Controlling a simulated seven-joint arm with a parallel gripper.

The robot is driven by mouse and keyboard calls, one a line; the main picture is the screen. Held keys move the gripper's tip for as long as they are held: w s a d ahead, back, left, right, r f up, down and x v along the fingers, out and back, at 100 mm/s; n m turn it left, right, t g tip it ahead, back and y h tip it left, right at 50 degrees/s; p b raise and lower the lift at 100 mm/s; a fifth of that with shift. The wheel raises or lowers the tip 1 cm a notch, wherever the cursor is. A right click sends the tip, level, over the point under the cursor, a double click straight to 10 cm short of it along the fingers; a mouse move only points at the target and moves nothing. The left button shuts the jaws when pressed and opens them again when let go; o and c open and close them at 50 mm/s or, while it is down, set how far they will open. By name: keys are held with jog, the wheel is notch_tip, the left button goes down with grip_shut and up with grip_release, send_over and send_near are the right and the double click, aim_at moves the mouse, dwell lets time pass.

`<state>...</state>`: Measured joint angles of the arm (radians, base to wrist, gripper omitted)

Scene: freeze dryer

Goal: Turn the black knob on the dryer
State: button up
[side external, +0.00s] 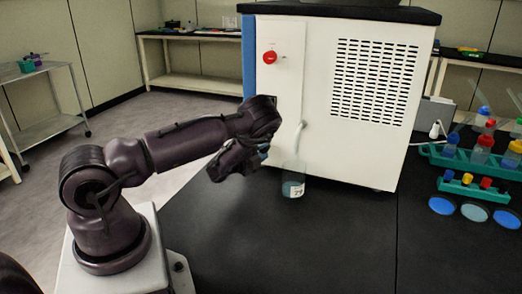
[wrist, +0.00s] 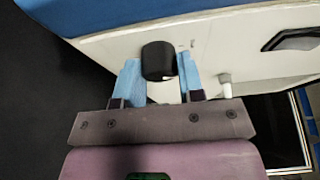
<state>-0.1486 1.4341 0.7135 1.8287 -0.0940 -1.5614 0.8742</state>
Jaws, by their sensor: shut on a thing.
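The black knob (wrist: 158,61) sticks out from the white panel of the dryer in the wrist view. My gripper (wrist: 160,75) has its two light blue fingers on either side of the knob, shut on it. In the side external view the dryer (side external: 289,110) is a white cabinet with a black top and a vent grille. My gripper (side external: 262,150) is at the dryer's left front edge there, low down. The knob is hidden in that view.
A clear bottle (side external: 293,185) stands on the black bench (side external: 300,240) under a white spout, close to my gripper. Green racks (side external: 470,160) with coloured caps and several blue dishes lie at the right.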

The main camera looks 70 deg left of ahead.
jog(key=shift+d+n+t, duration=0.1)
jog(key=shift+n+t, duration=0.3)
jog(key=shift+n, duration=0.7)
jog(key=o, duration=0.9)
